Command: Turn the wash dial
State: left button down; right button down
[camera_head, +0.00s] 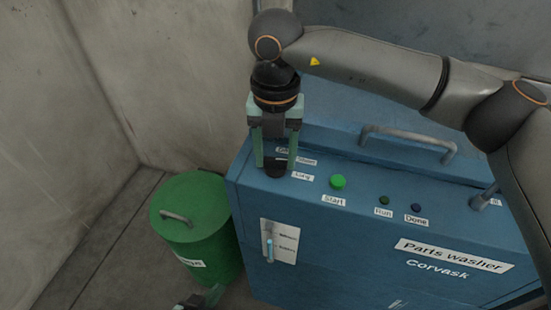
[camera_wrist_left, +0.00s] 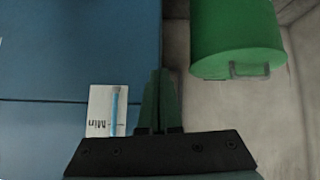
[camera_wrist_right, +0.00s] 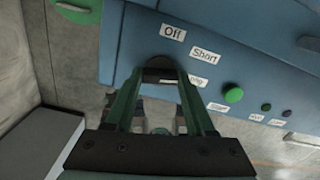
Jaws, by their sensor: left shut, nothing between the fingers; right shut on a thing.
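The wash dial is a dark round knob (camera_head: 275,171) on the sloped front top of the blue parts washer (camera_head: 340,225). Labels Off (camera_wrist_right: 172,32), Short (camera_wrist_right: 206,56) and a partly covered Long lie around it. My right gripper (camera_head: 276,163) comes down from above and is shut on the dial. My left gripper (camera_head: 212,293) is at the bottom of the head view, low and in front of the washer. In the left wrist view its fingers (camera_wrist_left: 156,90) are shut and empty.
Right of the dial are a green Start button (camera_head: 338,182) and small Run (camera_head: 384,200) and Done (camera_head: 416,207) lamps. A green lidded bin (camera_head: 195,215) stands left of the washer, near the wall.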

aim_at(276, 159)
jog(key=shift+m+b, duration=0.45)
jog(key=shift+m, duration=0.65)
jog(key=shift+c, duration=1.2)
grip_release()
notch_tip(276, 159, up, 13)
jog(key=shift+f+p, duration=0.2)
jog(key=shift+p, duration=0.15)
